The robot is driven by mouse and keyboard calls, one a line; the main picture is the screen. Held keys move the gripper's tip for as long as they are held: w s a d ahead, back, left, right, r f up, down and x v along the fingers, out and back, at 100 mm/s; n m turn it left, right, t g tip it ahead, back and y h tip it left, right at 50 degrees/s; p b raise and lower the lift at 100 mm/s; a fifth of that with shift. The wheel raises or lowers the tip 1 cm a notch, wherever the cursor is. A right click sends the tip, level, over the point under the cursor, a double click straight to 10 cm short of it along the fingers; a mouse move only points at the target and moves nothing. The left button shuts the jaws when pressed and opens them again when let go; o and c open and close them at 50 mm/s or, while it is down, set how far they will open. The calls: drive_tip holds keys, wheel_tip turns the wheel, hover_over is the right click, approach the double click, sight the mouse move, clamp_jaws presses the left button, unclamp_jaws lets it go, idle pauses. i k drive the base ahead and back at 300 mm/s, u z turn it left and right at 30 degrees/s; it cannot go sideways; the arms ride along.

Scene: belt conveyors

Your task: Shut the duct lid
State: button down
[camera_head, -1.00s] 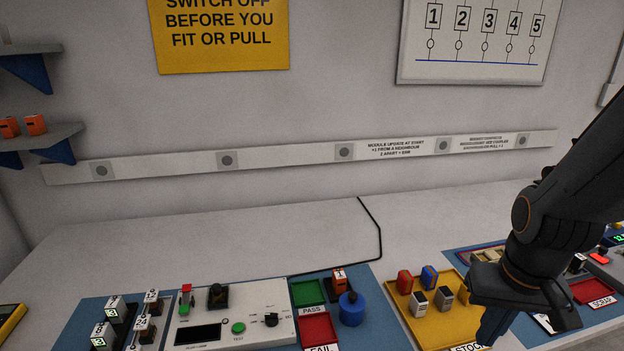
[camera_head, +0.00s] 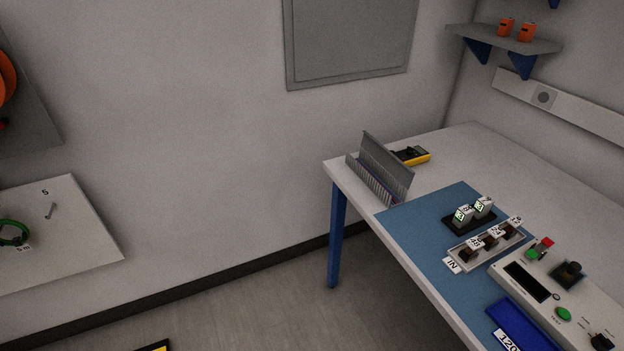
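The grey slotted duct (camera_head: 374,184) stands near the left end of the white table, close to its edge. Its grey lid (camera_head: 387,164) is raised, tilted up along the far side of the duct, so the duct is open along its top. Something dark purple shows faintly inside the duct; I cannot tell what it is. My gripper is not in view now.
A yellow and black meter (camera_head: 412,156) lies right behind the duct. A blue mat (camera_head: 440,232) holds small modules in trays, a control panel (camera_head: 555,300) and a blue tray (camera_head: 522,326). Bare table (camera_head: 500,165) lies behind the mat. Open floor (camera_head: 240,310) lies left of the table.

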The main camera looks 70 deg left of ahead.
sight(387, 159)
drive_tip(key=u, duration=0.75)
drive_tip(key=k, duration=0.15)
drive_tip(key=u, duration=1.35)
drive_tip(key=i, duration=1)
drive_tip(key=z, duration=0.15)
